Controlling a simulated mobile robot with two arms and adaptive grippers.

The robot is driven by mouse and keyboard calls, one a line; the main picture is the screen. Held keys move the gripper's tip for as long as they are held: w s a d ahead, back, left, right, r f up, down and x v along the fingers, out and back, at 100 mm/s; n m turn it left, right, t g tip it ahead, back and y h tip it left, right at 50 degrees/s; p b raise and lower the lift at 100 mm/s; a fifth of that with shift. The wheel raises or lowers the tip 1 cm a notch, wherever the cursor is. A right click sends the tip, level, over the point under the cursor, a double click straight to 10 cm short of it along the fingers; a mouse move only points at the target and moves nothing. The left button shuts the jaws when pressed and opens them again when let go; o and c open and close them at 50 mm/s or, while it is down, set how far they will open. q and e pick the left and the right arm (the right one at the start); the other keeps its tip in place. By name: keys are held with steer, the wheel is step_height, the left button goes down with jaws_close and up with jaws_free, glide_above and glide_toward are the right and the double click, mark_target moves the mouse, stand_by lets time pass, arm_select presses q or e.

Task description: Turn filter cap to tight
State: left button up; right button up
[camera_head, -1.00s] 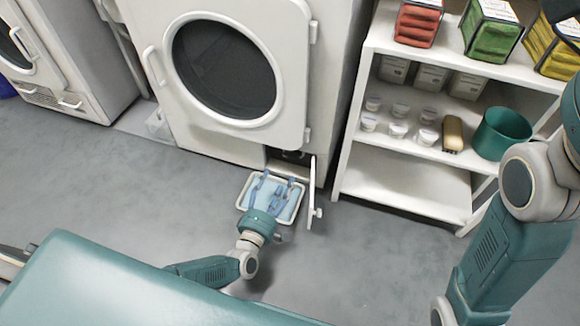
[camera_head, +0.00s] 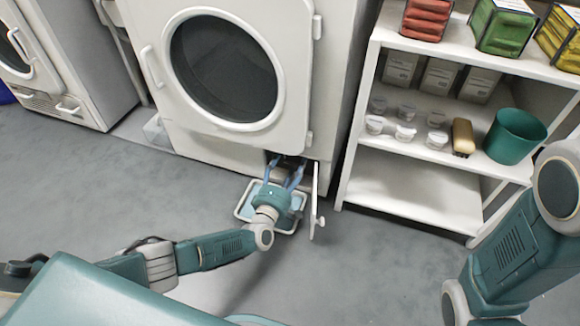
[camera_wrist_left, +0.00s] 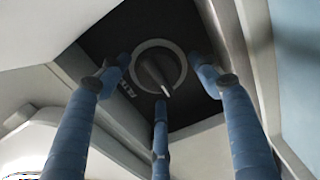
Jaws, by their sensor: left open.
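The filter cap (camera_wrist_left: 157,70) is a dark round knob with a raised grip, a pale ring and a white pointer mark. It sits in a dark recess low on the white machine. In the left wrist view the pointer aims toward the bottom of the picture, slightly right. My left gripper (camera_head: 285,168) is at the small opening under the round door, its blue fingers reaching in. The fingers (camera_wrist_left: 160,85) are spread open around the cap's outline, and I cannot tell whether any touches it. The head view hides the cap. My right arm shows, but its gripper does not.
The small flap (camera_head: 315,200) stands open just right of my left gripper. A white-rimmed tray (camera_head: 244,213) lies on the floor below the opening. A white shelf (camera_head: 408,190) with cups, a brush and a green bin stands to the right. The grey floor at left is clear.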

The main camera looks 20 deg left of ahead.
arm_select(q)
steer(key=shift+a, duration=0.1)
steer(key=c, duration=1.1)
